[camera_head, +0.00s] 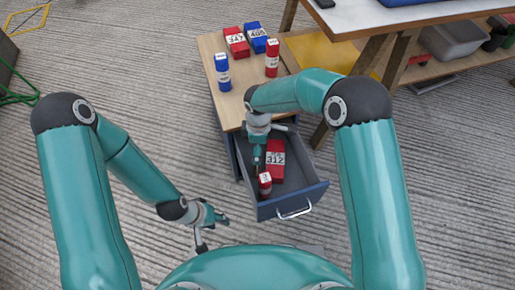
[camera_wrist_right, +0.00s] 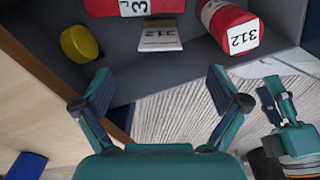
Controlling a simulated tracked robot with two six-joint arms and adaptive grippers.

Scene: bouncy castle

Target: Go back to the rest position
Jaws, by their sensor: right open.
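The open grey drawer (camera_head: 303,191) holds a red box labelled 312 (camera_head: 275,160) and a red bottle (camera_head: 265,184). In the right wrist view the red bottle (camera_wrist_right: 225,22), also marked 312, lies beside a white 312 tag (camera_wrist_right: 160,36) and a yellow round piece (camera_wrist_right: 79,44). My right gripper (camera_wrist_right: 160,76) is open and empty, with its fingers spread toward the drawer; in the head view it hangs over the drawer. My left gripper (camera_head: 207,222) is over the floor, left of the drawer; its jaw opening is unclear.
The wooden cabinet top (camera_head: 237,107) bears a red box (camera_head: 236,42), a blue box (camera_head: 256,37), a blue bottle (camera_head: 222,73) and a red bottle (camera_head: 272,58). A white-topped workbench (camera_head: 375,14) stands at right.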

